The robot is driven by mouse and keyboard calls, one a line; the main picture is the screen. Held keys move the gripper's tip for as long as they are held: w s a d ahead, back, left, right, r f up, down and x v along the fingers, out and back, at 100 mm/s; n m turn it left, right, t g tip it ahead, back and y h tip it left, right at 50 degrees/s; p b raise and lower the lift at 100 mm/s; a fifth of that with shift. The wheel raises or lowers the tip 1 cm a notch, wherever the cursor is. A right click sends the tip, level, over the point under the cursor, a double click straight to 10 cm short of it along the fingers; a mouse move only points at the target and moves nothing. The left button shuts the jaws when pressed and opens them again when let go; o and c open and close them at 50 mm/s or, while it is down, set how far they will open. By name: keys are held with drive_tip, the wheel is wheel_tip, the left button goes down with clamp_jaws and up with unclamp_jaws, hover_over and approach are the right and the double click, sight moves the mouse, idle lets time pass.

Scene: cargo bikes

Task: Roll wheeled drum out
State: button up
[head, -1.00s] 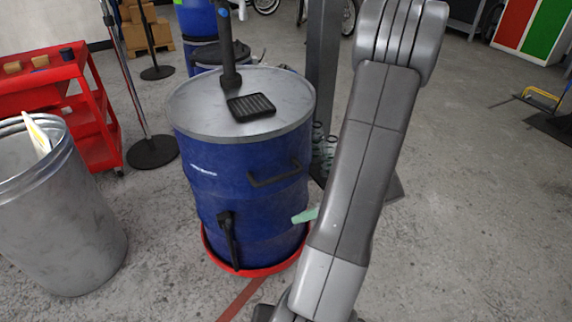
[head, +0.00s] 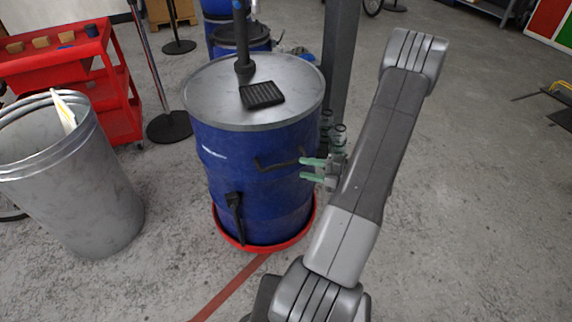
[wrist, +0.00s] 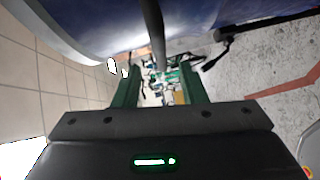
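The blue drum (head: 225,165) with a grey lid (head: 205,90) stands upright on a red wheeled base (head: 262,247) in the middle of the head view. A dark bar handle (head: 272,165) is on its side facing me. My gripper (head: 304,169), with green fingers, is at the handle's right end. The fingers are apart. In the wrist view the handle (wrist: 153,30) runs down toward the gap between the open fingers of my gripper (wrist: 160,75). The fingers do not appear closed on it. The drum's wheels are hidden.
A grey metal bin (head: 85,200) and a red cart (head: 110,80) stand left of the drum. A stand with a round black base (head: 168,127) is between. A grey post (head: 340,60) rises close behind the drum at right. The floor at right (head: 470,190) is open.

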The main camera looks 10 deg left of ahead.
sight(286, 162)
drive_tip(key=x, duration=0.7)
drive_tip(key=shift+w+a, duration=0.1)
drive_tip(key=shift+a, duration=0.25)
drive_tip(key=shift+c, duration=0.5)
clamp_jaws()
